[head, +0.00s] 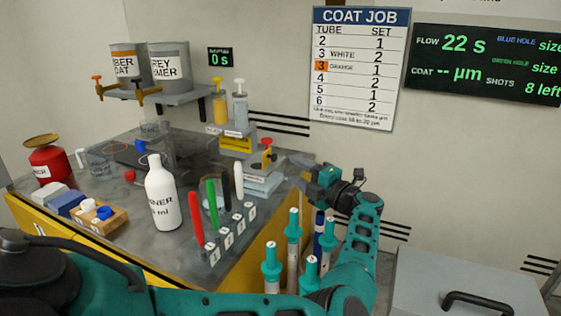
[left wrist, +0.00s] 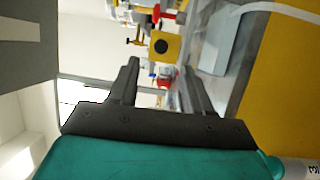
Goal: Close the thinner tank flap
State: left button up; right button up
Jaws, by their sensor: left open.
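My right gripper is not in view.
A white bottle (head: 163,195) and red, green and white rods (head: 211,205) stand between. Paint tanks (head: 168,65) sit on a wall shelf. Several teal-capped tubes (head: 293,225) stand near my left arm. A grey box (head: 465,285) is at lower right.

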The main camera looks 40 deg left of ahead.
aim_at(276, 158)
pick_arm(q)
jog(key=a, duration=0.5)
jog(key=w+a, duration=0.1)
jog(key=a, duration=0.1)
jog(key=shift+a+r, duration=0.15)
jog(key=shift+a, duration=0.15)
grip_shut()
